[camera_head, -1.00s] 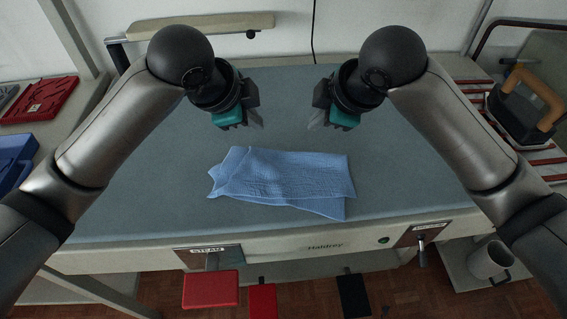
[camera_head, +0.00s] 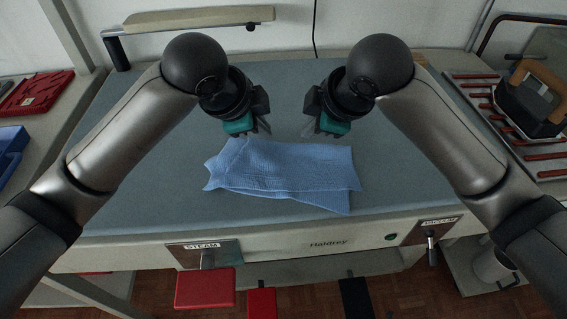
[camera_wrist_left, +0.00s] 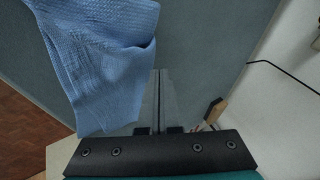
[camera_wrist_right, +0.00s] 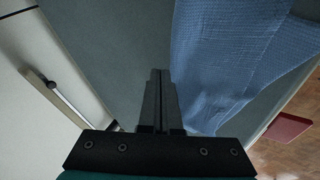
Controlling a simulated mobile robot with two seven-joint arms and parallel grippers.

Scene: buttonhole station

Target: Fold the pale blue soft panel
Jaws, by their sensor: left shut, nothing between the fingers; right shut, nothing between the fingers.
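The pale blue soft panel (camera_head: 285,177) lies folded on the grey pressing table (camera_head: 150,195), with its layers not quite lined up at the left and lower right edges. My left gripper (camera_head: 263,130) is shut and empty, just above the panel's upper left edge. My right gripper (camera_head: 311,131) is shut and empty, above the panel's upper edge, right of the middle. In the left wrist view the panel (camera_wrist_left: 105,55) lies left of the shut fingers. In the right wrist view the panel (camera_wrist_right: 235,60) lies right of the shut fingers.
A pale padded arm (camera_head: 200,18) stands at the back left of the table. An iron-like tool (camera_head: 530,100) with a wooden handle stands on a red-striped rack at the right. Red (camera_head: 35,92) and blue (camera_head: 12,150) trays lie at the left. The table around the panel is clear.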

